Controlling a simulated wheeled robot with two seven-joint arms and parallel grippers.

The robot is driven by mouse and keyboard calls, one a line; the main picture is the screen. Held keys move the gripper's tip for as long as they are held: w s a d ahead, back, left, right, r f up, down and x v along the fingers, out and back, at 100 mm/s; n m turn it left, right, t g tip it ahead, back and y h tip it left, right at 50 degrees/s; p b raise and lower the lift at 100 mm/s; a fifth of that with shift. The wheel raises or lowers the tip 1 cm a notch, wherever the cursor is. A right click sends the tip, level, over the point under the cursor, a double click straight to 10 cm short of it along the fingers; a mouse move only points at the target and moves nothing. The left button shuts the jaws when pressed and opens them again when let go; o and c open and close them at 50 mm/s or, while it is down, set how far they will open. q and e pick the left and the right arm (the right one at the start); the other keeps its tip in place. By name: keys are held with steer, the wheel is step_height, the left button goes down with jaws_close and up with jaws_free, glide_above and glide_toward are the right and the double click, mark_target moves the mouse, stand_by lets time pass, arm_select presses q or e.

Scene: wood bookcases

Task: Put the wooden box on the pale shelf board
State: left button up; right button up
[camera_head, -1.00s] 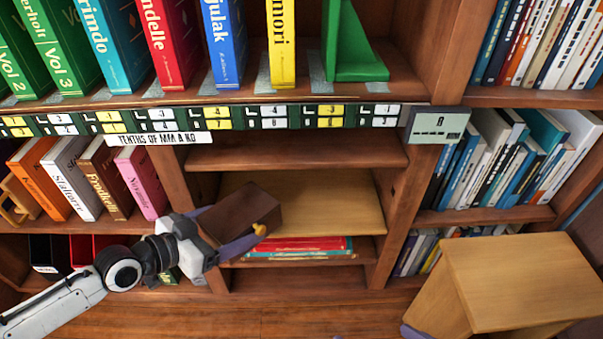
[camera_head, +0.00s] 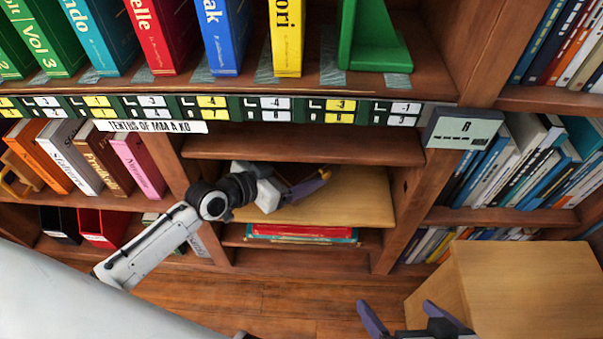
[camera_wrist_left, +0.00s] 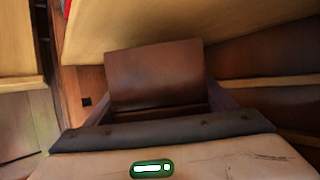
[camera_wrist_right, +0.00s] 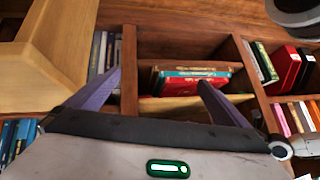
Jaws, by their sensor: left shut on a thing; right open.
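The dark brown wooden box (camera_wrist_left: 155,75) is between the fingers of my left gripper in the left wrist view. In the head view my left gripper (camera_head: 303,187) reaches into the middle compartment and hides most of the box (camera_head: 293,172). The pale shelf board (camera_head: 350,200) lies under the gripper in that compartment, and it also shows in the left wrist view (camera_wrist_left: 200,28). I cannot tell whether the box touches the board. My right gripper (camera_head: 405,315) is open and empty near the bottom of the head view, left of the stool.
A pale wooden stool (camera_head: 535,285) stands at the lower right. A shelf (camera_head: 300,145) runs just above the compartment. Red and teal books (camera_head: 300,233) lie flat below the board. The board's right part is bare.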

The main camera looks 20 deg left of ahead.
arm_select(q)
step_height(320, 180, down, 3)
steer(key=shift+r+b, duration=0.1)
steer(key=shift+b, duration=1.15)
steer(key=shift+r, duration=0.15)
steer(key=o, duration=1.6)
steer(key=shift+f, duration=0.3)
arm_select(e)
steer(key=shift+w+a+r+y, duration=0.25)
steer(key=shift+a+r+y, duration=0.05)
steer(key=shift+a+r, duration=0.15)
steer(key=shift+w+a+r+y, duration=0.25)
steer(key=shift+a+r+y, duration=0.05)
steer(key=shift+a, duration=0.15)
arm_select(q)
steer(key=shift+r, duration=0.25)
steer(key=p+v, duration=0.4)
steer(key=v, duration=0.7)
steer(key=shift+s+a, duration=0.15)
steer(key=shift+s, duration=0.05)
steer(key=shift+s+a, duration=0.15)
steer(key=shift+s, duration=0.1)
arm_select(e)
steer(key=shift+s+d+f+h, duration=0.25)
steer(key=shift+d+h, duration=0.1)
steer(key=shift+d, duration=0.25)
steer(key=shift+s+d+f+h, duration=0.15)
steer(key=shift+d+f+h, duration=0.15)
steer(key=shift+d, duration=0.25)
